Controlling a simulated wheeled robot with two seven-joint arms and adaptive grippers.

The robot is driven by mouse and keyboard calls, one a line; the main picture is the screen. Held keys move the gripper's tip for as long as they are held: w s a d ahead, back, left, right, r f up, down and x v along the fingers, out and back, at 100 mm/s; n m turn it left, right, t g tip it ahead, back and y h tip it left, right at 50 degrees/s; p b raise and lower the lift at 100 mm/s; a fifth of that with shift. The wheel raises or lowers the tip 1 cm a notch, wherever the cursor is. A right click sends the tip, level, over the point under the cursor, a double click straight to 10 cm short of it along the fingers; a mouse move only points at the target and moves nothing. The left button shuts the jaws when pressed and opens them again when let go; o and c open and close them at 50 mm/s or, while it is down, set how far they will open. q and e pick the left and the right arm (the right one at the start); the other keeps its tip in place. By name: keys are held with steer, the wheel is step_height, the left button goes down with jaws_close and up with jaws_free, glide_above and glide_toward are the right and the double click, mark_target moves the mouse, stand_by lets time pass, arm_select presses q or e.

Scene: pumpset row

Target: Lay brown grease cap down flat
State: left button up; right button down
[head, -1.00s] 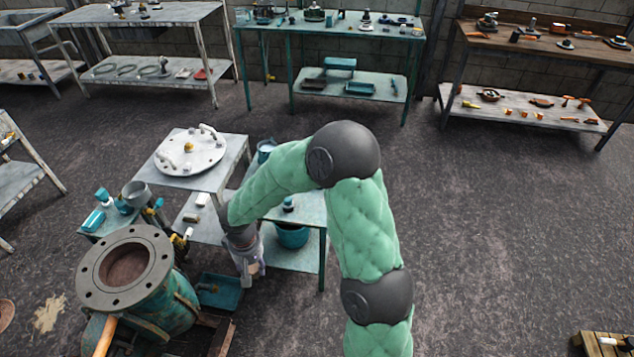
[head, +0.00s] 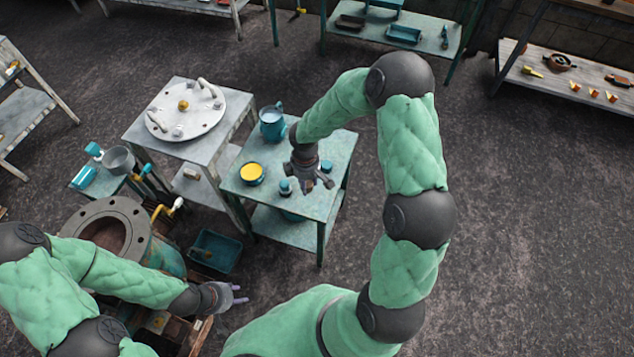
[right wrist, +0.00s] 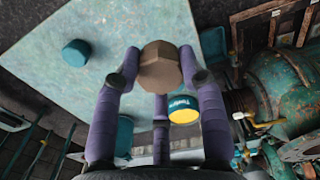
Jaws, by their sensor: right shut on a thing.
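The brown grease cap (right wrist: 160,68) is faceted and sits between the purple fingertips of my right gripper (right wrist: 160,82) in the right wrist view. The gripper is shut on it, over the teal side table (right wrist: 95,95). I cannot tell whether the cap touches the tabletop. In the head view my right gripper (head: 312,178) is above the right part of that table (head: 232,182), and the cap is not clearly visible there. My left gripper (head: 236,295) is at the lower left, beside the pump, with its fingers apart and empty.
On the table stand a teal mug (head: 271,124), a pot with yellow contents (head: 252,173), a small teal-topped item (head: 285,187) and a teal cap (head: 326,166). A grey table with a round flange cover (head: 186,108) adjoins it. A teal tray (head: 215,252) lies below.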

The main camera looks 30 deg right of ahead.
mark_target(316, 201)
steer(key=d+f+n, duration=0.2)
steer(key=n, duration=0.1)
steer(key=d+f+n, duration=0.1)
steer(key=n, duration=0.1)
steer(key=shift+s+f, duration=0.25)
steer(key=shift+s, duration=0.1)
steer(key=shift+f, duration=0.1)
steer(key=shift+f+b, duration=2.2)
steer(key=shift+f, duration=0.8)
steer(key=shift+f, duration=0.15)
steer(key=shift+f+b, duration=0.3)
steer(key=shift+b, duration=0.05)
steer(key=shift+f, duration=0.15)
steer(key=c, duration=0.7)
jaws_free()
